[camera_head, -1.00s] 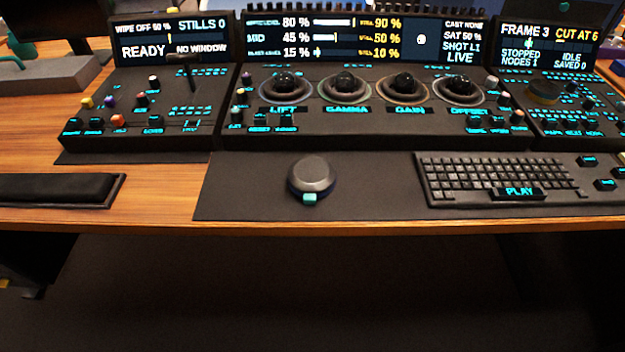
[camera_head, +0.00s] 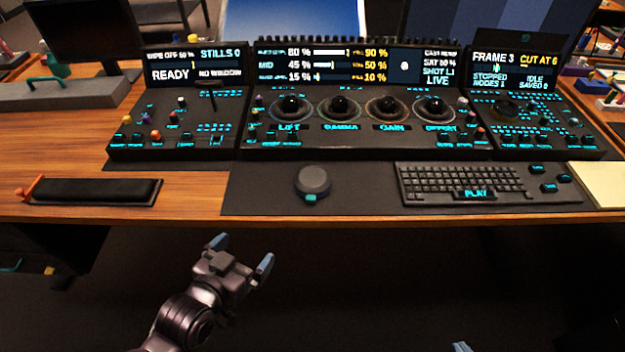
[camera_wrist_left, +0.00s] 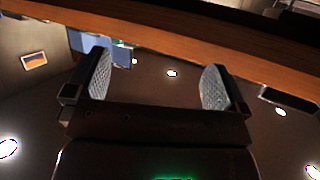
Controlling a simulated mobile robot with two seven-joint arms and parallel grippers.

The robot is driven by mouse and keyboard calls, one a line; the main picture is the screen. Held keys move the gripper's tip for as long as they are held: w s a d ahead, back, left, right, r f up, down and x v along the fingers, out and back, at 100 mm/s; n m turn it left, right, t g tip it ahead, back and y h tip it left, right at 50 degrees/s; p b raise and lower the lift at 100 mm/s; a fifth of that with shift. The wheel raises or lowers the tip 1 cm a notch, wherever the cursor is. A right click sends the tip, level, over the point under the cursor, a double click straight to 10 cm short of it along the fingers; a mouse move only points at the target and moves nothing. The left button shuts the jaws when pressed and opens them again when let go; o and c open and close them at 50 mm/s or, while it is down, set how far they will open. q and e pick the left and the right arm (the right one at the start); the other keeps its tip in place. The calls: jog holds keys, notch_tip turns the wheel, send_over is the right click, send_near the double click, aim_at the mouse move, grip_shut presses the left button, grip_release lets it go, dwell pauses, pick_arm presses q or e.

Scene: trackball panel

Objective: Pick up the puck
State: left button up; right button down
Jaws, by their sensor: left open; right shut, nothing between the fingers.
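The puck (camera_head: 312,180) is a dark grey round disc with a small teal tab on its front side. It rests on the dark mat (camera_head: 262,200) in front of the trackball panel. My left gripper (camera_head: 241,254) is open and empty, in front of the desk's edge and to the left of the puck. In the left wrist view its two pale fingers (camera_wrist_left: 158,85) are spread apart with the wooden desk edge beyond them, and the puck does not show there. Only a blue fingertip of my right gripper (camera_head: 461,347) shows at the bottom edge.
The trackball panel (camera_head: 350,142) stands behind the mat. A keyboard (camera_head: 465,183) lies to the right of the puck. A black padded rest (camera_head: 95,191) with an orange part lies at the left. The wooden desk's front edge (camera_head: 190,215) lies between my left gripper and the puck.

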aim_at(303, 187)
pick_arm(q)
jog(key=w+d+r+h, duration=0.1)
jog(key=w+d, duration=0.1)
jog(key=w+d+r+m+h, duration=0.1)
jog(key=w+d+r, duration=0.3)
jog(key=w, duration=0.1)
jog(key=shift+d+r+m+h, duration=0.2)
jog(key=shift+d+m+h, duration=0.15)
jog(key=shift+m+h, duration=0.05)
jog(key=x, duration=0.4)
jog(key=shift+w+d+f, duration=0.1)
jog(key=shift+f, duration=0.15)
jog(key=shift+w+d+b, duration=0.3)
jog(key=shift+w, duration=0.15)
jog(key=b+x, duration=0.1)
jog(key=x, duration=0.3)
jog(key=shift+w+d+f, duration=0.1)
jog(key=shift+d+f, duration=0.1)
jog(key=shift+d, duration=0.05)
jog(key=shift+w+d, duration=0.15)
jog(key=shift+w, duration=0.05)
jog(key=shift+w+r, duration=0.1)
pick_arm(e)
jog(key=f, duration=0.1)
jog(key=s+f, duration=0.1)
jog(key=f+g, duration=0.1)
jog(key=shift+s+d+f, duration=0.2)
jog(key=shift+s, duration=0.1)
